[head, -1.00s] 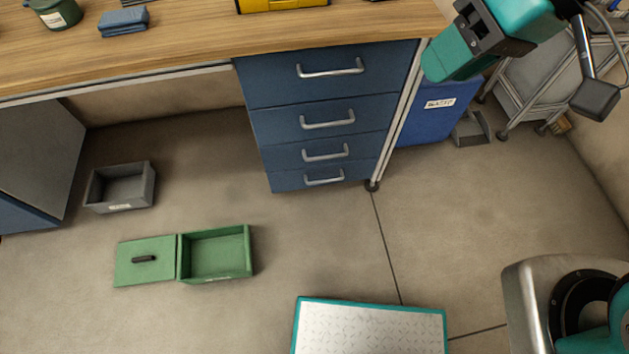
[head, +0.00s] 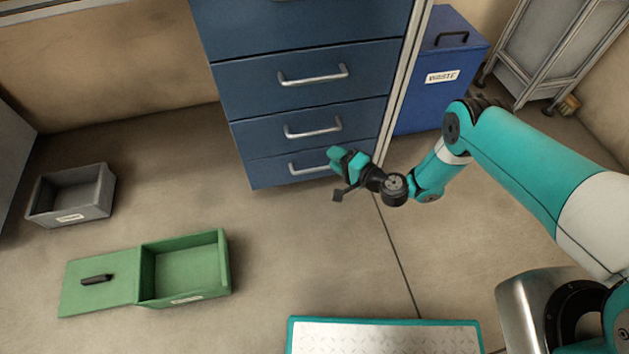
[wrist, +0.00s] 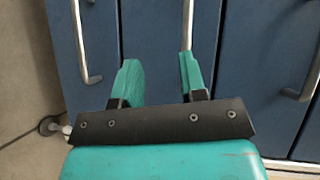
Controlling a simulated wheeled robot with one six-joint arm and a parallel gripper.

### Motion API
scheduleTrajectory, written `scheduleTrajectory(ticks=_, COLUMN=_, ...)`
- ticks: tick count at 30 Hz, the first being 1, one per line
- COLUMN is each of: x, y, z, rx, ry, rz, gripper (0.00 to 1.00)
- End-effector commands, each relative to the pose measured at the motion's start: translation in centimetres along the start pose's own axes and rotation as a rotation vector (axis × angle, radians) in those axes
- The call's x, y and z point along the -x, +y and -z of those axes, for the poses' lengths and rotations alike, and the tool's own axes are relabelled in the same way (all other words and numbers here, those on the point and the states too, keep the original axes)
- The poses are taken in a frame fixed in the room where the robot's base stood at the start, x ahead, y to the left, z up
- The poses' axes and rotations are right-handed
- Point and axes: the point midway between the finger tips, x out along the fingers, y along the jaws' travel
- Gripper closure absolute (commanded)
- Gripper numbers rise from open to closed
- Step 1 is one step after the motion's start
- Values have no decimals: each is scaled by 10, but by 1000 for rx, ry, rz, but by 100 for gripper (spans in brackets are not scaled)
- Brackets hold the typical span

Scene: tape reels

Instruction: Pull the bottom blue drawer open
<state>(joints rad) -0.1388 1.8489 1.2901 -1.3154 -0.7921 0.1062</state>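The bottom blue drawer (head: 270,172) is the lowest front of the blue cabinet and is shut. Its silver handle (head: 303,169) shows in the head view, with its right end hidden behind my gripper (head: 336,171). In the wrist view the picture is turned sideways: the bottom drawer (wrist: 105,75) is the strip at left, with its handle (wrist: 82,45) left of my fingers. My gripper (wrist: 158,62) is open, with nothing between its two teal fingers. In the wrist view the fingers overlap the drawer above (wrist: 160,30), whose handle (wrist: 187,25) is partly behind the right finger.
A blue waste bin (head: 425,100) stands right of the cabinet. A green box (head: 185,270) and a grey box (head: 72,195) lie on the floor at left. A white plate with a teal rim (head: 385,322) is at the front. Floor before the cabinet is clear.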

Motion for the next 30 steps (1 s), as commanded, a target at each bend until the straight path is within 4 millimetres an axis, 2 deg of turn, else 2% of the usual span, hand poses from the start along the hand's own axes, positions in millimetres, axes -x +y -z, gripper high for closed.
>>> scheduleTrajectory(ticks=1, x=8, y=48, z=-9, rx=-49, ry=48, rz=-3, gripper=61)
scheduleTrajectory(ticks=3, x=20, y=84, z=-16, rx=-102, ry=108, rz=-2, gripper=61)
scheduleTrajectory(ticks=6, x=34, y=118, z=-25, rx=-156, ry=172, rz=-2, gripper=61)
scheduleTrajectory(ticks=9, x=43, y=135, z=-30, rx=-185, ry=208, rz=-3, gripper=61)
scheduleTrajectory(ticks=13, x=42, y=142, z=-30, rx=-196, ry=221, rz=-2, gripper=61)
scheduleTrajectory(ticks=17, x=31, y=145, z=-28, rx=-194, ry=219, rz=-2, gripper=61)
scheduleTrajectory(ticks=22, x=14, y=146, z=-26, rx=-193, ry=217, rz=-3, gripper=61)
scheduleTrajectory(ticks=27, x=-16, y=147, z=-19, rx=-191, ry=217, rz=-1, gripper=61)
scheduleTrajectory(ticks=30, x=-19, y=148, z=-17, rx=-194, ry=218, rz=-4, gripper=61)
